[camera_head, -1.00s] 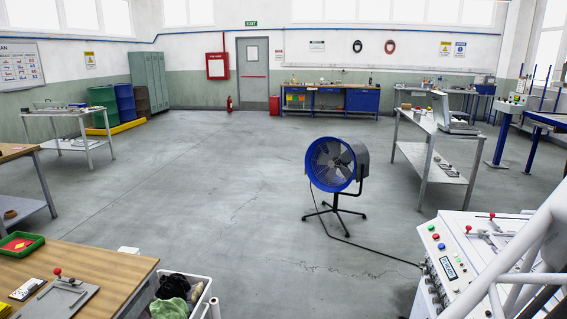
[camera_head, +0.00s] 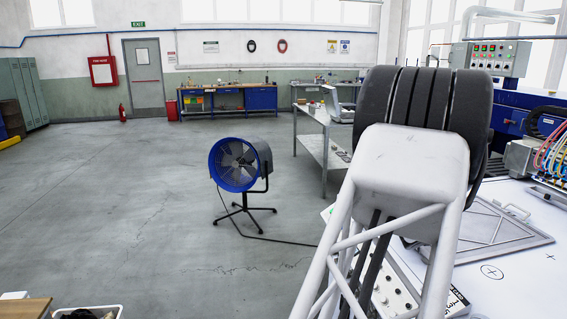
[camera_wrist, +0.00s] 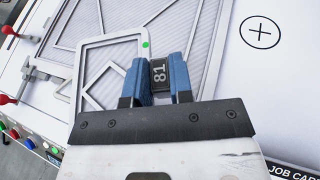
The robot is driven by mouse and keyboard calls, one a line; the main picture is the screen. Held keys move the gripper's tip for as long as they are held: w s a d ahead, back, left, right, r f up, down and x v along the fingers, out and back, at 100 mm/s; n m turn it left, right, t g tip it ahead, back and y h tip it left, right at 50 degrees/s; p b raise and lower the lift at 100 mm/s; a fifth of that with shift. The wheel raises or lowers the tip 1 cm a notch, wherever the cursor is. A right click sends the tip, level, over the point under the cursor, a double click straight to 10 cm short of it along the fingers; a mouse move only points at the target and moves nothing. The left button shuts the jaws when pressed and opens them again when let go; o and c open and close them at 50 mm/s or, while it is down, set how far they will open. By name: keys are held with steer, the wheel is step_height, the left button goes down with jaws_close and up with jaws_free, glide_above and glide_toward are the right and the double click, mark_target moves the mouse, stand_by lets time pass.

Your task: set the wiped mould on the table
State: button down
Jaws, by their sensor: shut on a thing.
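In the wrist view my gripper (camera_wrist: 161,70) has two blue fingers shut on a dark tab marked 81 (camera_wrist: 159,77). The tab is beside a light-grey framed panel with diagonal bars and a green dot (camera_wrist: 145,44), which I take to be the mould. Part of it is hidden behind the fingers, and I cannot tell whether it is lifted or touching what lies under it. In the head view my arm hides the gripper. A grey framed panel lies on the white machine top (camera_head: 530,268) there.
In the wrist view, red-knobbed clamps (camera_wrist: 28,72) stand at the left, beside a larger ribbed panel (camera_wrist: 190,20). Coloured buttons line the machine's edge. A blue fan (camera_head: 238,165) stands on the floor. A wooden table (camera_head: 22,308) and white bin show at bottom left.

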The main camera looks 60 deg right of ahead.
steer(key=w+a+r+n+t, duration=0.1)
steer(key=w+n+t, duration=0.1)
steer(key=w, duration=1.1)
steer(key=w+a+r+n+t+h, duration=0.1)
steer(key=w+a+n+t, duration=0.1)
steer(key=w, duration=1.1)
steer(key=w+a+r+n+t, duration=0.1)
steer(key=w+r+t, duration=0.1)
steer(key=w, duration=1.2)
steer(key=w+a+r+n+t+y, duration=0.1)
steer(key=w+a+n+t, duration=0.1)
steer(key=w+a, duration=0.7)
steer(key=w+a+r+n+t, duration=0.15)
steer(key=w+a, duration=0.35)
steer(key=w, duration=0.8)
steer(key=w+a+r+n+t+y, duration=0.1)
steer(key=w+a+n+t, duration=0.15)
steer(key=w+a, duration=0.55)
steer(key=w+a+r+n+t+y, duration=0.1)
steer(key=w+a+n+t+y, duration=0.1)
steer(key=w+a, duration=0.85)
steer(key=w+a+r+n+t+y, duration=0.2)
steer(key=w+a, duration=0.5)
steer(key=a, duration=0.7)
steer(key=a+n+t+y, duration=0.3)
steer(key=a+n+y, duration=0.4)
steer(key=a, duration=2.7)
steer(key=shift+w+r+n+y, duration=0.15)
steer(key=shift+r+n+y, duration=0.15)
